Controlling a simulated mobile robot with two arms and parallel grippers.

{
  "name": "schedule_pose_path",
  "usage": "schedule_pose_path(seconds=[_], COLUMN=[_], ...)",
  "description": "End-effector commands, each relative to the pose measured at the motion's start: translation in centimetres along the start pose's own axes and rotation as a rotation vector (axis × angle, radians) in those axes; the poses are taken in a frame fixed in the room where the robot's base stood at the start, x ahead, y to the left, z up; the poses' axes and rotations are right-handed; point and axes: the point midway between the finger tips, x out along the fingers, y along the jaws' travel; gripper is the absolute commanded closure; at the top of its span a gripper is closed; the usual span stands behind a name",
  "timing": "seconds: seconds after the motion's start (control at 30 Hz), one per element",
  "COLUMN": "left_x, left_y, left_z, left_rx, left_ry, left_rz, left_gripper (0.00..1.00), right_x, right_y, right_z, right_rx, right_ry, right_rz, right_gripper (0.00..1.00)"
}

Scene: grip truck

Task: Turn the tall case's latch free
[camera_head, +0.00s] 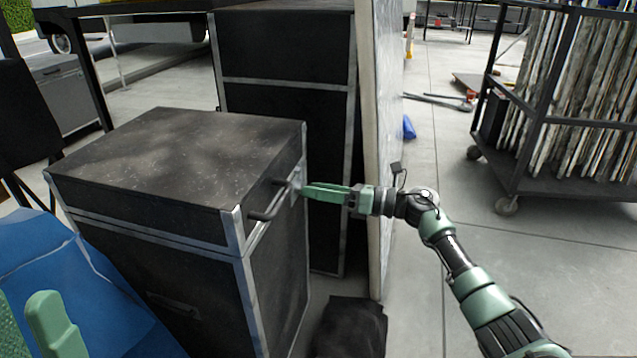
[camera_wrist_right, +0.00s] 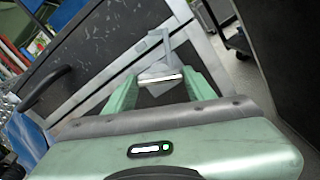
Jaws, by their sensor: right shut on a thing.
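A black case (camera_head: 275,220) with metal edging stands in front of me, its lid seam running below the top. A metal latch (camera_head: 297,178) sits on its right side near the far corner; it also shows in the right wrist view (camera_wrist_right: 160,72). My right gripper (camera_head: 306,190) reaches in from the right and is shut on the latch, with one finger on each side of it (camera_wrist_right: 163,84). The fingers partly hide the latch in the head view. My left gripper (camera_head: 32,325) shows only at the lower left edge, its fingers apart and empty.
A dark handle (camera_head: 265,212) juts from the case beside the latch. A taller black case (camera_head: 285,55) and a pale upright panel (camera_head: 385,130) stand close behind. A wheeled rack (camera_head: 570,165) is at right. Blue fabric (camera_head: 90,300) lies at left. Floor at lower right is clear.

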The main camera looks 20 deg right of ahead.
Motion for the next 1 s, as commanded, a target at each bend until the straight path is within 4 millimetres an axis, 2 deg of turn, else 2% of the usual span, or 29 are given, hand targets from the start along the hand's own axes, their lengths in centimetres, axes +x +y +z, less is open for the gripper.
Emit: schedule_pose_path(seconds=[0.03,0.13,0.23,0.4,0.5,0.6,0.73,1.0], left_x=[0.5,-0.1,-1.4,-5.2,-8.2,-11.3,-15.6,-23.1], left_y=[-0.3,-0.7,-1.2,-2.0,-2.6,-3.0,-3.6,-4.4], left_z=[2.4,6.2,9.7,14.4,16.3,17.5,18.0,16.4], left_rx=[0.011,0.021,0.032,0.047,0.055,0.061,0.067,0.073], left_ry=[-0.127,-0.329,-0.526,-0.852,-1.038,-1.216,-1.438,-1.811], left_rz=[-0.001,-0.007,-0.014,-0.029,-0.040,-0.052,-0.069,-0.103], left_gripper=[0.64,0.64,0.64,0.64,0.64,0.64,0.64,0.64], right_x=[-0.1,-0.1,-0.1,-0.1,-0.1,-0.1,-0.1,-0.1], right_y=[0.1,0.1,0.1,0.1,0.1,0.1,0.1,0.1], right_z=[0.3,0.3,0.3,0.3,0.3,0.3,0.2,0.2], right_rx=[0.045,0.140,0.235,0.397,0.492,0.587,0.708,0.926], right_ry=[0.003,0.002,0.002,0.002,0.001,0.001,0.001,0.001], right_rz=[-0.003,-0.003,-0.002,-0.003,-0.004,-0.003,-0.003,-0.003], right_gripper=[0.86,0.86,0.86,0.86,0.86,0.86,0.86,0.86])
